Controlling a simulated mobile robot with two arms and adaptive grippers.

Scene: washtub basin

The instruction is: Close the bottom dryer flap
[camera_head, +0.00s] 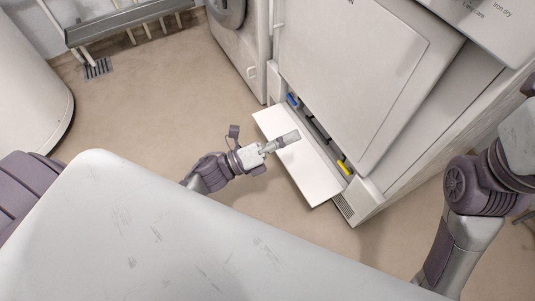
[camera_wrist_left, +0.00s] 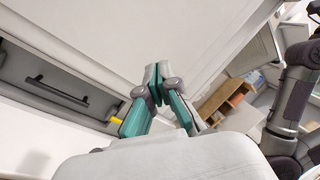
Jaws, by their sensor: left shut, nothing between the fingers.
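The bottom dryer flap (camera_head: 300,168) is a white panel hanging open at the foot of the white dryer (camera_head: 350,75), tilted outward and down. Behind it an open recess shows a blue part (camera_head: 293,100) and a yellow lever (camera_head: 344,167). My left gripper (camera_head: 295,136) is shut and empty, in front of the flap in the head view; I cannot tell whether it touches. In the left wrist view the shut fingers (camera_wrist_left: 156,84) point towards the dryer front (camera_wrist_left: 120,30), and the recess with a black handle (camera_wrist_left: 57,91) is at left. My right gripper is out of view.
A washing machine (camera_head: 240,45) stands left of the dryer. A grey bench (camera_head: 125,20) and a floor drain (camera_head: 97,68) are at the upper left, with a white rounded tank (camera_head: 25,90) at the left edge. The floor (camera_head: 160,115) left of the flap is clear.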

